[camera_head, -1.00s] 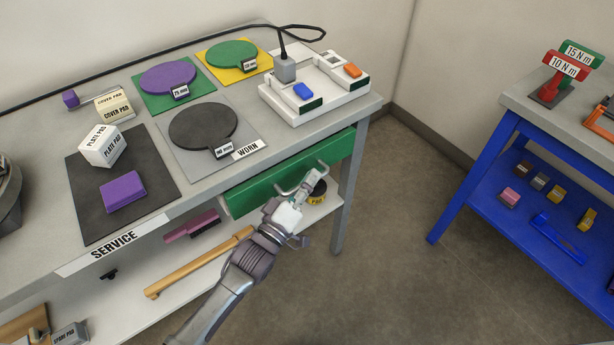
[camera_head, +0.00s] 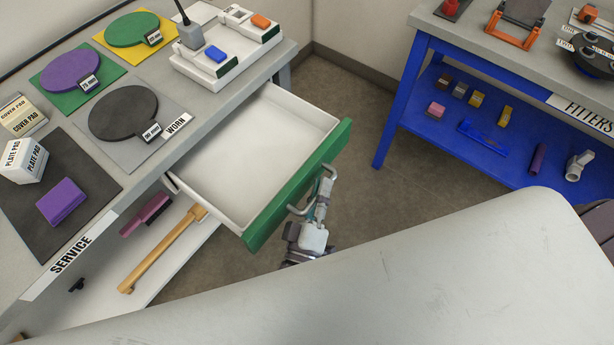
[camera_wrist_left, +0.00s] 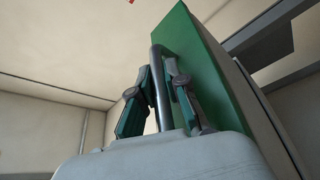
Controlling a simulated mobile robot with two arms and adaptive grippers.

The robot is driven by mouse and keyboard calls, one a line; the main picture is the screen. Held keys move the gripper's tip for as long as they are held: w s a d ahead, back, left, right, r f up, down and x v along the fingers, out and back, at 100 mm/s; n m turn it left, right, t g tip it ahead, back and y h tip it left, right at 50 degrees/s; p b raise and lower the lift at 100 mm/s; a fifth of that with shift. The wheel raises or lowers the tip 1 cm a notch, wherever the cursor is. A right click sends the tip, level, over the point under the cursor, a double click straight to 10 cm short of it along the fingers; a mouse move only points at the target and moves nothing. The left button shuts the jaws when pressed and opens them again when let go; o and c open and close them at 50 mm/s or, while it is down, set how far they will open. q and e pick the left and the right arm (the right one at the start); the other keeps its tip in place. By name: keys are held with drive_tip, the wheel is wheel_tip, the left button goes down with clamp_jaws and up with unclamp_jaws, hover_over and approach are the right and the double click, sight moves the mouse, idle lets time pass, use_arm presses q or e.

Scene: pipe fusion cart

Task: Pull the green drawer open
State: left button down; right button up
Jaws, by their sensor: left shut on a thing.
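The green drawer (camera_head: 289,194) stands well out from under the service table in the head view. Its white inside is visible and looks empty. A grey bar handle (camera_head: 325,182) is on its green front. My left gripper (camera_head: 316,203) is at the handle, in front of the drawer. In the left wrist view the gripper (camera_wrist_left: 160,95) has its fingers on both sides of the handle bar (camera_wrist_left: 160,85), shut on it, with the green front (camera_wrist_left: 200,70) just behind. My right gripper is not in view.
The grey service table (camera_head: 225,105) holds pads, coloured discs and a white charger box (camera_head: 225,55). A lower shelf (camera_head: 150,255) bears a wooden-coloured bar. A blue-legged table (camera_head: 400,100) stands to the right, with floor between. My own pale body part fills the lower right.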

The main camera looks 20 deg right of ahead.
use_arm(q)
drive_tip(key=shift+s+d, duration=0.1)
drive_tip(key=c, duration=1.4)
unclamp_jaws()
drive_tip(key=shift+c, duration=0.2)
drive_tip(key=v, duration=1.2)
